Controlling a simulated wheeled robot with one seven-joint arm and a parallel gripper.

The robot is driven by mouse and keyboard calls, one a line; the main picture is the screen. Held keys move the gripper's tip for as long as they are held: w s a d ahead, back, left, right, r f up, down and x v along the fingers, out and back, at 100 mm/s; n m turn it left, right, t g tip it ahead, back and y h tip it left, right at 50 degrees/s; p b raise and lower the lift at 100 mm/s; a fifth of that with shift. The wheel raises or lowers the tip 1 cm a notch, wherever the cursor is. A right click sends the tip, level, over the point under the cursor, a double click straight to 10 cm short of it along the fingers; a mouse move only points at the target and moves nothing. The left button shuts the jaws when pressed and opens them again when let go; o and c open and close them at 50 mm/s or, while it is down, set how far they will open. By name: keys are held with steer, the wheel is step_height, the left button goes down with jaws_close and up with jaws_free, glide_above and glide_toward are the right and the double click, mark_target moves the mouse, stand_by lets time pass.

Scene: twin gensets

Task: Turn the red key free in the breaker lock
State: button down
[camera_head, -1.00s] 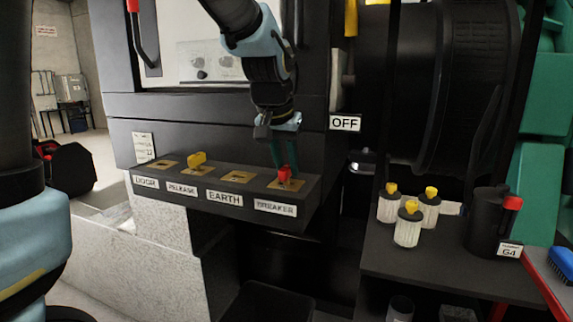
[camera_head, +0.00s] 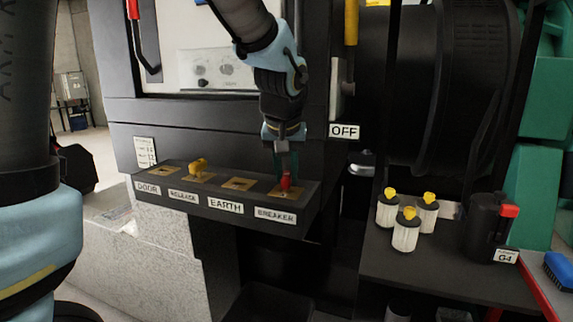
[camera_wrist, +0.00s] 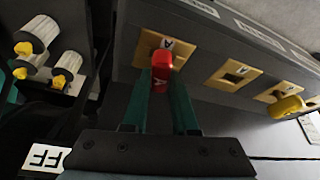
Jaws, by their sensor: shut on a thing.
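The red key (camera_head: 286,182) stands in the breaker lock (camera_head: 276,194), the rightmost brass plate on the black lock box. My gripper (camera_head: 285,176) reaches down from above and is shut on the red key. In the wrist view the red key (camera_wrist: 160,68) sits between the two green fingertips of my gripper (camera_wrist: 160,80), at the brass plate (camera_wrist: 149,44). The fingers hide part of the key, and its shank is not visible.
A yellow key (camera_head: 198,165) stands in the release lock. The door and earth (camera_head: 240,184) locks hold no key. At right, several white canisters with yellow tops (camera_head: 406,228) and a black red-handled object (camera_head: 488,222) stand on a dark shelf. An OFF sign (camera_head: 344,131) hangs behind.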

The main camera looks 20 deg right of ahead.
mark_target(286, 174)
steer(key=n+y, duration=0.1)
steer(key=n, duration=0.2)
steer(key=shift+d+f+n+t, duration=0.1)
steer(key=shift+n+t, duration=0.2)
steer(key=n+y, duration=0.2)
steer(key=n, duration=0.1)
steer(key=shift+n, duration=0.3)
steer(key=n, duration=0.2)
steer(key=n+y+p, duration=0.1)
steer(key=n, duration=0.1)
steer(key=n+g+y+p, duration=0.1)
steer(key=n, duration=0.1)
steer(key=shift+r, duration=0.25)
steer(key=shift+f+n+g+y, duration=0.2)
steer(key=shift+n+g+y, duration=0.1)
steer(key=shift+n, duration=0.8)
steer(key=c, duration=0.6)
jaws_free()
steer(key=shift+p, duration=0.3)
step_height(286, 174, up, 8)
steer(key=p, duration=0.5)
steer(key=shift+f+p, duration=0.15)
steer(key=shift+p, duration=0.25)
